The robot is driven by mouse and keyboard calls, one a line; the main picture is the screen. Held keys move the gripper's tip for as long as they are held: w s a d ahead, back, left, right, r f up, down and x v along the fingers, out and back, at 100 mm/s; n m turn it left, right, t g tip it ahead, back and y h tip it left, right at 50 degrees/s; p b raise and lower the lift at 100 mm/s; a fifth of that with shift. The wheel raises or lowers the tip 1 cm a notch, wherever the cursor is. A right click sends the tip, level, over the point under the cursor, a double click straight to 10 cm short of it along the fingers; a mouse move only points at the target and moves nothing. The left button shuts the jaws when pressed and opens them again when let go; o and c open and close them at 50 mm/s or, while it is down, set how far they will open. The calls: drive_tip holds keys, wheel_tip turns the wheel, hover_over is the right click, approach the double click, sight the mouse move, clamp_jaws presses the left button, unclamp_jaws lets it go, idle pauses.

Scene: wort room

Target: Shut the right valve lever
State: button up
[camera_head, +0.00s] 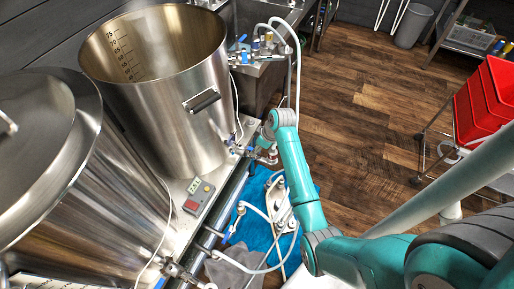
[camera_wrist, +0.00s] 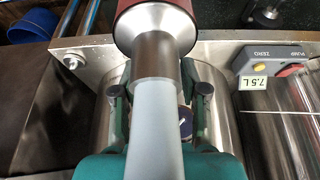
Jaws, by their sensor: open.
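In the head view the right kettle's valve (camera_head: 240,149) sits low on the open steel kettle (camera_head: 158,85), with small blue parts on it. My gripper (camera_head: 266,150) is beside this valve, small and partly hidden by my teal arm. In the wrist view my gripper (camera_wrist: 160,95) is open, with one finger on each side of a grey tube with a metal and dark red fitting (camera_wrist: 155,55). The tube covers much of the space between the fingers. A small dark blue piece (camera_wrist: 185,122) shows near the right finger; I cannot tell whether it is the lever or whether anything touches it.
A control box (camera_head: 198,195) with a red button lies on the steel bench left of my arm; it also shows in the wrist view (camera_wrist: 275,60). A lidded kettle (camera_head: 90,190) stands at left. White hoses (camera_head: 262,215) hang below the bench.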

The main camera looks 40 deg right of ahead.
drive_tip(key=shift+w+f, duration=0.1)
drive_tip(key=shift+f, duration=0.15)
clamp_jaws()
